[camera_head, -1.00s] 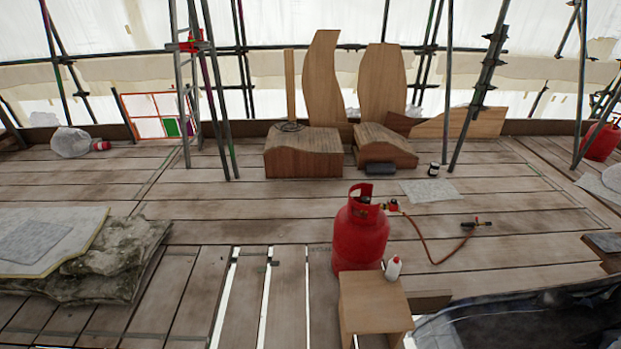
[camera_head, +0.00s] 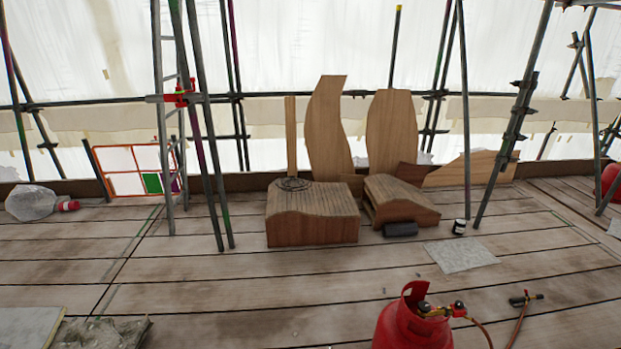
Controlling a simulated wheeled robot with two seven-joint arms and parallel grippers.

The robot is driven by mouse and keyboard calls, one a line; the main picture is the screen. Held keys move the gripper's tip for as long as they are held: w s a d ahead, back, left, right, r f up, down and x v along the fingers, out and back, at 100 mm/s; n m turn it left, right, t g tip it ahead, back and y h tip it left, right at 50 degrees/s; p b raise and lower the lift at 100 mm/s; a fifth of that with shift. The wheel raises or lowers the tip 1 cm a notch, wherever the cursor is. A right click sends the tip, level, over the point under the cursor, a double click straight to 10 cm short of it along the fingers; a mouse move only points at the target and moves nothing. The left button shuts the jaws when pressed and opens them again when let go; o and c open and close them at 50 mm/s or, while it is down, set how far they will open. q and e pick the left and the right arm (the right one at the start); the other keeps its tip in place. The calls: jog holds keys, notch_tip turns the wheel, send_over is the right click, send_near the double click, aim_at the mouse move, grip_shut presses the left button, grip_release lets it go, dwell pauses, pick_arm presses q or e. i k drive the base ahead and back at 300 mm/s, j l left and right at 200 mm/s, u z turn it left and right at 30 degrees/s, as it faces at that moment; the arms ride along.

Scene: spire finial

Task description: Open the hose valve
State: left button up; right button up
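A red gas cylinder (camera_head: 408,328) stands at the bottom of the head view, right of centre, cut off by the lower edge. A regulator with a red valve part (camera_head: 458,309) sits at its top right. A reddish-brown hose (camera_head: 482,328) leaves the valve and runs out of view below. The torch end (camera_head: 525,299) of the hose lies on the boards to the right. Whether the valve is open or shut is too small to tell. Neither of my grippers is in view.
Wooden blocks (camera_head: 312,232) and tall shaped boards (camera_head: 392,133) stand behind the cylinder. Scaffold poles and a ladder (camera_head: 163,120) rise on the left. A grey sheet (camera_head: 460,255) lies right of centre. The plank floor (camera_head: 220,290) at left centre is clear.

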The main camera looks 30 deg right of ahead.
aim_at(424, 307)
jog(key=i+z, duration=0.4)
jog(key=i+j+z, duration=0.1)
jog(key=i+z, duration=0.3)
jog(key=i+j+z, duration=0.25)
jog(key=z, duration=0.15)
jog(key=i, duration=0.1)
